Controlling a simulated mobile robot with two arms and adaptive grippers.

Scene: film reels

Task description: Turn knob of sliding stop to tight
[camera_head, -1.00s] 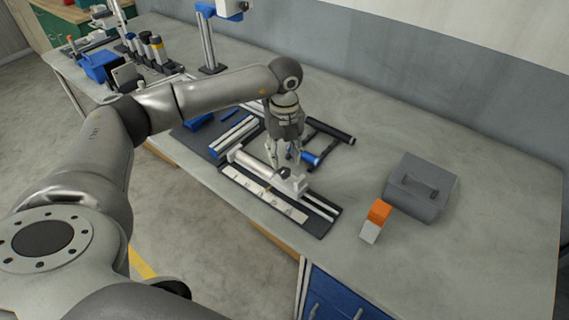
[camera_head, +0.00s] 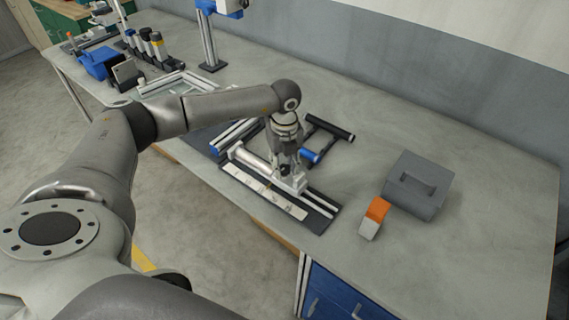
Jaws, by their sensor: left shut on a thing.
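My left gripper (camera_head: 287,168) points down over the sliding stop (camera_head: 295,184), a light block on the rail fixture (camera_head: 322,206). Its fingers are shut at the top of the stop, where the small dark knob sits. The knob is mostly hidden by the fingers, and its turn angle cannot be made out. A pale scale strip (camera_head: 262,193) runs along the front of the fixture, and a light cylinder lies along the rail to the left of the stop. My right gripper is not in view.
A grey box with a handle (camera_head: 418,185) and an orange and white block (camera_head: 374,217) stand to the right. A dark stand with a blue-ended roller (camera_head: 329,138) is just behind the gripper. Blue bins and bottles stand far left.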

